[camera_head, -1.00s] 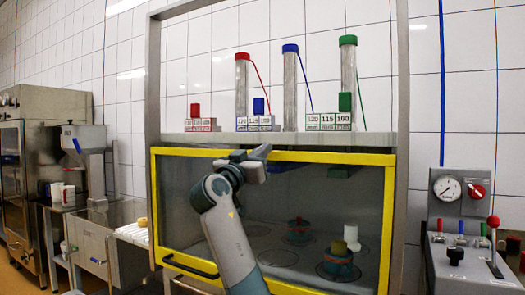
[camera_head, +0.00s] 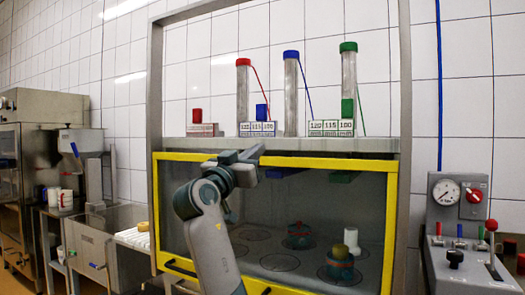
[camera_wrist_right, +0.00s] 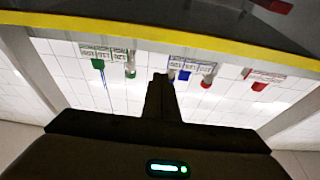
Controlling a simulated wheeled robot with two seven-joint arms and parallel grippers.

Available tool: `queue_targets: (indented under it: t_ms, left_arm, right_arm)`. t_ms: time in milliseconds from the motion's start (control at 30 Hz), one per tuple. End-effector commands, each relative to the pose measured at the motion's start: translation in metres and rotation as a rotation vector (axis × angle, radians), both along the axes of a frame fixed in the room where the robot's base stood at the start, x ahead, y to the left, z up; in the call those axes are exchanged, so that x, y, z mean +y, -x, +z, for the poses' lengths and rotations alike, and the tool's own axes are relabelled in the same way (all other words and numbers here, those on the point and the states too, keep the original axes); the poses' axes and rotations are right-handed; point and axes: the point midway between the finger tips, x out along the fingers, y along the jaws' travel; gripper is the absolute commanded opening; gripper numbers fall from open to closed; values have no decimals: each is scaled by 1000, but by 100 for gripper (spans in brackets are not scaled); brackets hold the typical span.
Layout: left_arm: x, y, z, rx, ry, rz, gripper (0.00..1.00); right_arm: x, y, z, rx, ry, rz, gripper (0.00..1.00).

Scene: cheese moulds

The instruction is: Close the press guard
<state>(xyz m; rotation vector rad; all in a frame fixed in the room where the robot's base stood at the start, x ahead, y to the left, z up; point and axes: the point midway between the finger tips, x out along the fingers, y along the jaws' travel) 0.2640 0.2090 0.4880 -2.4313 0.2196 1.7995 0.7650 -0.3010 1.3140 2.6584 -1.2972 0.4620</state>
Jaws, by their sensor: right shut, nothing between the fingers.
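The press guard is a clear panel in a yellow frame (camera_head: 391,225) across the front of the press, with a black handle (camera_head: 180,268) on its lower bar. It hangs down over the chamber; I cannot tell whether it is fully seated. My right gripper (camera_head: 258,152) is shut and empty, in front of the guard's top bar. In the right wrist view the shut fingers (camera_wrist_right: 160,84) point towards the yellow bar (camera_wrist_right: 165,28), with a gap between them in the picture. My arm hides part of the panel. My left gripper is out of view.
Above is a shelf (camera_head: 280,144) with tubes and number blocks. A control panel with a gauge (camera_head: 446,191) and red-knobbed lever (camera_head: 491,226) stands right.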

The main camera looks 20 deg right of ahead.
Motion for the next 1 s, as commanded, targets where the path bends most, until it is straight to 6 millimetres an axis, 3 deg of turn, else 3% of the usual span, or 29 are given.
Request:
queue_targets:
  t_ms: [200,400,833,1000]
  left_arm:
    - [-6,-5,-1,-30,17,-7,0]
    - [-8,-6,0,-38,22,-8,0]
    - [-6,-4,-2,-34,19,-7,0]
    - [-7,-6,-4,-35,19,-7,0]
  right_arm:
    - [18,14,-9,0,-1,0,0]
    - [22,18,-10,1,-1,0,0]
    - [22,17,-11,1,0,0,0]
    - [24,6,-25,34,10,14,0]
